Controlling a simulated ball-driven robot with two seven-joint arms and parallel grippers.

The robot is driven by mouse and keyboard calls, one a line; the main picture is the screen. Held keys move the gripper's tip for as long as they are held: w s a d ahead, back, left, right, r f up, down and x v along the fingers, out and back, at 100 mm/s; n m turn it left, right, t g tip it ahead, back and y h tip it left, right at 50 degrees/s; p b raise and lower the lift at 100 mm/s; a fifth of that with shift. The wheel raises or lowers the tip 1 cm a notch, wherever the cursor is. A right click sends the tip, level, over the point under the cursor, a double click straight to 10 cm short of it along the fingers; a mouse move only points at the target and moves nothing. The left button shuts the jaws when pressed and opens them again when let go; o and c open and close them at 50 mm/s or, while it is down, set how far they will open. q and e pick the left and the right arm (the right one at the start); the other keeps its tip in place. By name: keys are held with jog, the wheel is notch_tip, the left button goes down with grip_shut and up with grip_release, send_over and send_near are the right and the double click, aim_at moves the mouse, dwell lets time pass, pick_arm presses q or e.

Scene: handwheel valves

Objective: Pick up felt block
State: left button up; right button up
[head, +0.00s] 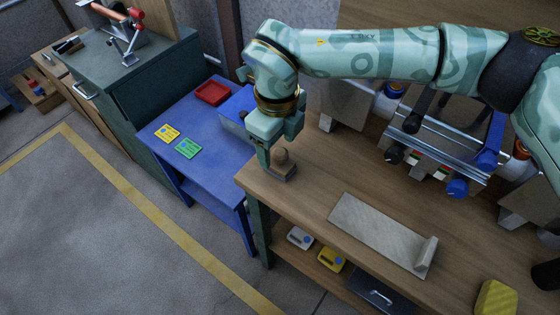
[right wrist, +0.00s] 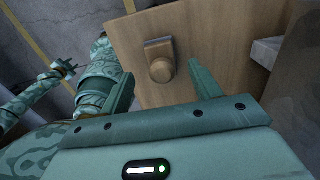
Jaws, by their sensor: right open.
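A small grey-brown block with a round wooden knob on top, which I take for the felt block (head: 284,172), stands on the wooden bench near its left corner. It also shows in the right wrist view (right wrist: 160,58), ahead of the fingers. My right gripper (head: 276,148) points down just above and behind it. In the right wrist view its two fingers (right wrist: 163,84) are spread apart with nothing between them, the knob lying beyond the gap. What seems to be my left gripper (right wrist: 70,67) is small at the upper left of that view; its jaws are unclear.
A flat grey plate with a raised end (head: 385,232) lies on the bench (head: 310,195). A valve rig with blue and black handles (head: 440,145) stands behind it. A yellow block (head: 496,298) is at the front right. A blue table (head: 205,165) stands left, lower.

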aim_at(278, 150)
notch_tip(278, 150, down, 5)
jog(key=shift+w+d+r+b, duration=0.1)
jog(key=shift+w+b, duration=0.05)
jog(key=shift+b, duration=0.65)
jog(key=shift+r, duration=0.1)
jog(key=shift+c, duration=0.3)
jog(key=c, duration=1.1)
jog(key=shift+o, duration=0.2)
jog(key=shift+r, duration=0.1)
